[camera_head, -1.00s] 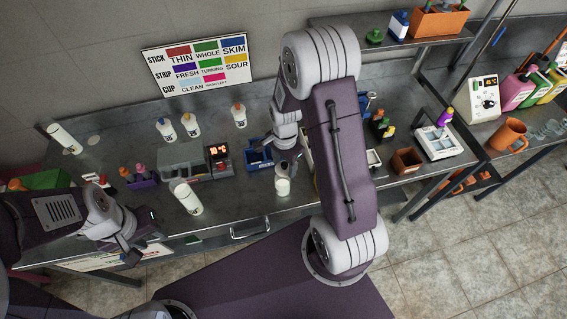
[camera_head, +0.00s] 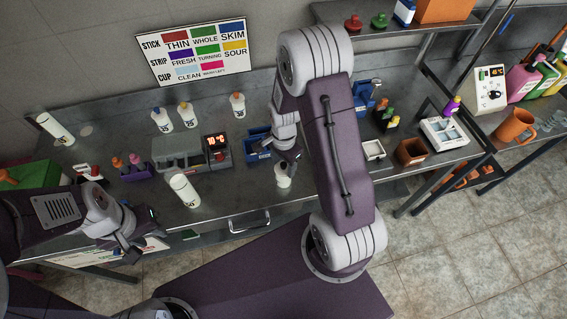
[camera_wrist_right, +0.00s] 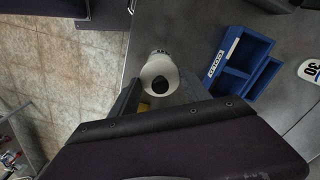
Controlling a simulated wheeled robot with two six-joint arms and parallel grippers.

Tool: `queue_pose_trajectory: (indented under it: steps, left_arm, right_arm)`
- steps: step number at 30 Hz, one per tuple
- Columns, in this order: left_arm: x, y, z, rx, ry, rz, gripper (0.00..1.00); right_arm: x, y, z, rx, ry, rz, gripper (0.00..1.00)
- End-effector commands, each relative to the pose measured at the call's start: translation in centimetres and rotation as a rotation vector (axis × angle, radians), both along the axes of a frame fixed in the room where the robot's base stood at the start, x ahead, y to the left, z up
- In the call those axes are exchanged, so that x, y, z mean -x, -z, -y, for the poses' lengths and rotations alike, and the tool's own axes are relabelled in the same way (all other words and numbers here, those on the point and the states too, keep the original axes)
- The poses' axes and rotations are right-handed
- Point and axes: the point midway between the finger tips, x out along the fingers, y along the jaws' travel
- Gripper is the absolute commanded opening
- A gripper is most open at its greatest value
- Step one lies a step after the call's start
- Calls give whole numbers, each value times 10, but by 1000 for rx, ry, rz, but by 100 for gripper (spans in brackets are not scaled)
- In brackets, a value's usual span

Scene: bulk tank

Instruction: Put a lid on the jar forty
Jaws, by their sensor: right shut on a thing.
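A white jar (camera_head: 283,178) stands near the bench's front edge, under my right gripper (camera_head: 288,158). In the right wrist view the jar (camera_wrist_right: 155,69) sits between the two fingers, with a dark round spot on its top, and the gripper (camera_wrist_right: 161,97) is shut on it. Its number is not readable.
Another white jar (camera_head: 185,191) stands left of the held one. A grey unit with a red display (camera_head: 216,143) and a blue tray (camera_head: 257,142) are behind. A purple holder (camera_head: 139,173) is at left. A brown box (camera_head: 411,152) and an orange mug (camera_head: 514,127) are at right.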

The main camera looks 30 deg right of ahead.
Motion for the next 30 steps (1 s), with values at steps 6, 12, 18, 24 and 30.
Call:
queue_pose_trajectory:
  steps: [6,12,18,24,30]
  left_arm:
    - [0,0,0,0,0,0,38]
    - [0,0,0,0,0,0,38]
    - [0,0,0,0,0,0,38]
    - [0,4,0,0,0,0,38]
    - [0,6,0,0,0,0,38]
  right_arm:
    - [0,0,0,0,0,0,61]
    - [0,0,0,0,0,0,80]
    - [0,-2,0,0,0,1,80]
    - [-2,-38,0,1,0,8,80]
    - [-1,-78,0,1,0,4,80]
